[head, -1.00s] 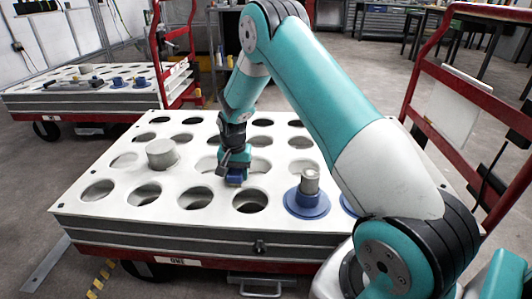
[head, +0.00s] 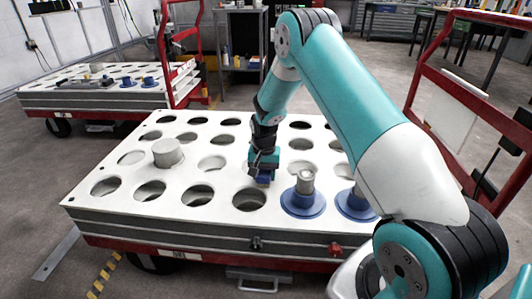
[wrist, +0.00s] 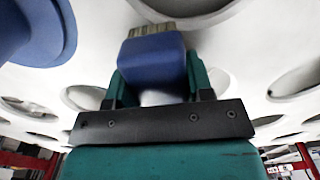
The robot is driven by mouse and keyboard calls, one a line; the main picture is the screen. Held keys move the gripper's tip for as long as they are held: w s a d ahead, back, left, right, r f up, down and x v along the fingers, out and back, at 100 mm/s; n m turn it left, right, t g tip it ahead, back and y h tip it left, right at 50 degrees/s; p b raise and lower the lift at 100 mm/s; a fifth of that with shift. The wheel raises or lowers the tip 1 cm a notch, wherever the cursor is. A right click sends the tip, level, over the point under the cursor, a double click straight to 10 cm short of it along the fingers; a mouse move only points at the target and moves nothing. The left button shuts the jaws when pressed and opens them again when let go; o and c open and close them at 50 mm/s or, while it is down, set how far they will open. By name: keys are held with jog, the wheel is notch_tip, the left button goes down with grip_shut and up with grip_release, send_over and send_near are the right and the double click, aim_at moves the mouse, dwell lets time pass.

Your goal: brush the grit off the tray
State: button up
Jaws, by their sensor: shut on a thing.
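The tray (head: 225,222) is a white deck with rows of round holes on a low cart. My gripper (head: 264,172) is over its front middle, left of a blue flanged part. In the wrist view my gripper (wrist: 157,80) is shut on a blue brush (wrist: 153,62) with pale bristles (wrist: 152,29) pointing away from the jaws. The brush (head: 263,180) is low at the tray's surface in the head view; I cannot tell whether the bristles touch it. No grit can be made out.
Two blue flanged parts (head: 303,203) (head: 356,205) with grey tops stand at the tray's front right. A grey cylinder (head: 168,152) stands at the left. A red cart frame (head: 425,110) rises at the right. Another holed cart (head: 100,95) stands behind left.

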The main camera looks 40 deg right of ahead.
notch_tip(320, 180, up, 2)
jog(key=shift+r+p, duration=0.2)
jog(key=shift+p, duration=0.1)
jog(key=shift+w+a+r+p, duration=0.1)
jog(key=shift+a+r+p, duration=0.1)
jog(key=shift+r+p, duration=0.4)
jog(key=shift+a+r+p, duration=0.15)
jog(key=shift+r+p, duration=0.3)
jog(key=shift+r, duration=0.1)
jog(key=shift+r+p, duration=1.4)
jog(key=shift+r, duration=0.2)
